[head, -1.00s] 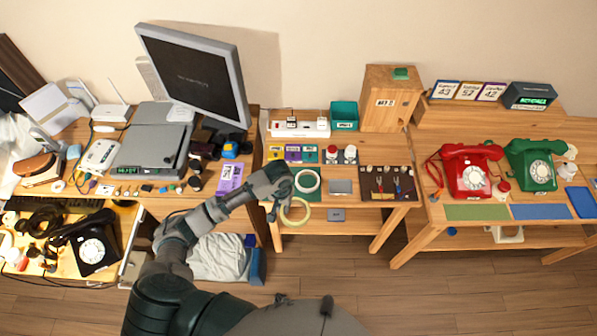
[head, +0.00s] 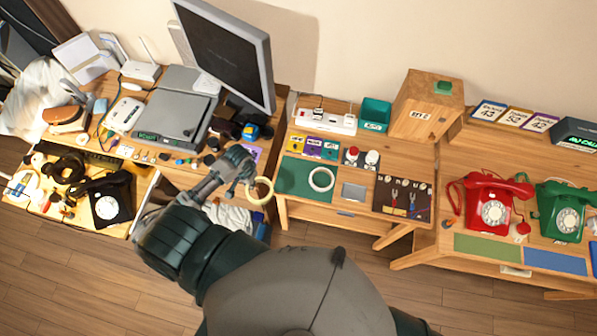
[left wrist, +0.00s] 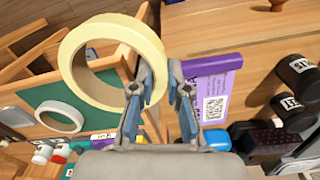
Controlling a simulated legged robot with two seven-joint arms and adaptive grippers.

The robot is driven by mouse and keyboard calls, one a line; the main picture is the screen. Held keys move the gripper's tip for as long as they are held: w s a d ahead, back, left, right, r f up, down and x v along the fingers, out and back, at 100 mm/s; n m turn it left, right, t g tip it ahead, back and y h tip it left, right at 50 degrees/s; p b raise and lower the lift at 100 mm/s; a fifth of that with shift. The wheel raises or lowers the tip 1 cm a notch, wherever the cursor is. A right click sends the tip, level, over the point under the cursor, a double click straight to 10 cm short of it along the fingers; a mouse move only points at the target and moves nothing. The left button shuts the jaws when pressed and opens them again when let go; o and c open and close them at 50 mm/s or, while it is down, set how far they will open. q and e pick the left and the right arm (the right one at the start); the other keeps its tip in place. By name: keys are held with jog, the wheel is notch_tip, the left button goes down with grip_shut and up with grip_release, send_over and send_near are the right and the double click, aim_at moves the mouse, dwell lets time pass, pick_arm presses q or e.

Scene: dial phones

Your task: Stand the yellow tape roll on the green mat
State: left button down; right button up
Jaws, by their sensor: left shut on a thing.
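The yellow tape roll (head: 252,199) is a pale yellow ring, held in the air by my left gripper (head: 244,180) at the left edge of the middle table. In the left wrist view, my left gripper (left wrist: 160,88) is shut on one side of the roll (left wrist: 120,30), whose open hole faces the camera. The green mat (head: 293,178) lies flat on the middle table, just right of the held roll and apart from it. It also shows in the left wrist view (left wrist: 98,121). My right gripper is out of view.
A white ring (head: 313,185) lies flat on the mat's right part. Coloured cards (head: 312,147) lie behind the mat. A grey square (head: 354,193) and a dark tool board (head: 403,199) are to its right. A purple card (left wrist: 210,92) lies beyond the gripper.

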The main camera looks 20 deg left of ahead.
aim_at(260, 177)
pick_arm(q)
jog(key=w, duration=0.1)
jog(key=w+d, duration=0.2)
jog(key=w, duration=0.1)
jog(key=shift+w+d, duration=0.1)
jog(key=shift+d, duration=0.15)
jog(key=w+d, duration=0.1)
jog(key=w, duration=0.1)
jog(key=w+d, duration=0.1)
jog(key=w, duration=0.2)
jog(key=w+d+f, duration=0.1)
jog(key=w, duration=0.2)
jog(key=shift+w+d, duration=0.2)
jog(key=shift+d, duration=0.2)
jog(key=shift+w+f, duration=0.1)
jog(key=shift+w, duration=0.45)
jog(key=f, duration=0.3)
jog(key=shift+w+f, duration=0.15)
jog(key=shift+w, duration=0.2)
jog(key=shift+f, duration=0.25)
jog(key=shift+d, duration=0.2)
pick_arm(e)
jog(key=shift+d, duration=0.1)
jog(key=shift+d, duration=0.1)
pick_arm(q)
jog(key=shift+d, duration=0.1)
